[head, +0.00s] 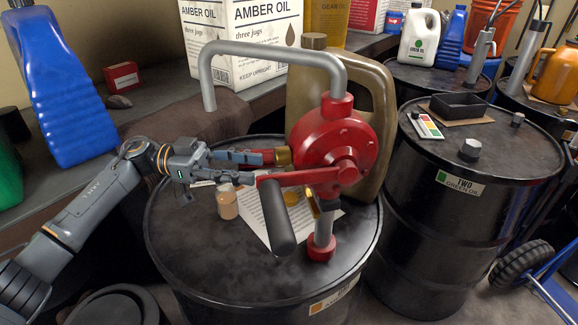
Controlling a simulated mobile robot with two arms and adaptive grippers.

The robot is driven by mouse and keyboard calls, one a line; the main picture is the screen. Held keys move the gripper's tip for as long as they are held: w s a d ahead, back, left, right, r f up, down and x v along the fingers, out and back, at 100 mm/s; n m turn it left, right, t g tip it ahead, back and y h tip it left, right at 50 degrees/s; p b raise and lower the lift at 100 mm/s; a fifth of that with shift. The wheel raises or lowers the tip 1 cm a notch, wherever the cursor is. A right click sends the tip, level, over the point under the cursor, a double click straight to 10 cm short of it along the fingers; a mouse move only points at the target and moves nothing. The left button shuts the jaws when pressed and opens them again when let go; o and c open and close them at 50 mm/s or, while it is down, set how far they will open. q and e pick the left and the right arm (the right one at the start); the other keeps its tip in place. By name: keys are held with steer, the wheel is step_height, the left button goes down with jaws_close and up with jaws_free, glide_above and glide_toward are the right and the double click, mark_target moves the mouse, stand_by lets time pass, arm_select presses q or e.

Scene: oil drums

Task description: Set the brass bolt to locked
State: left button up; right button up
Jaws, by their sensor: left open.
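A red rotary pump (338,140) stands on the nearest black drum (185,245), with a grey bent spout, a red crank arm and a dark handle (279,230). A brass piece (284,156) shows at the pump's left side, at the end of a red stub. Another narrow brass piece (312,202) shows below the crank arm. I cannot tell for sure which one is the bolt, or its setting. My left gripper (264,169) is open at the pump's left side, its fingers pointing right, close to the first brass piece. Contact cannot be told. My right gripper is not in view.
A paper sheet (262,220) and a small tan bottle (227,202) lie and stand on the drum top. A large olive jug (376,90) stands behind the pump. Drum TWO (420,222) is at right. A blue jug (62,85) and Amber Oil box (265,45) stand behind.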

arm_select(q)
steer(key=d+p, duration=0.1)
steer(key=d, duration=0.7)
steer(key=shift+s+d+f, duration=0.15)
steer(key=shift+s+d, duration=0.1)
steer(key=shift+s, duration=0.2)
jaws_close()
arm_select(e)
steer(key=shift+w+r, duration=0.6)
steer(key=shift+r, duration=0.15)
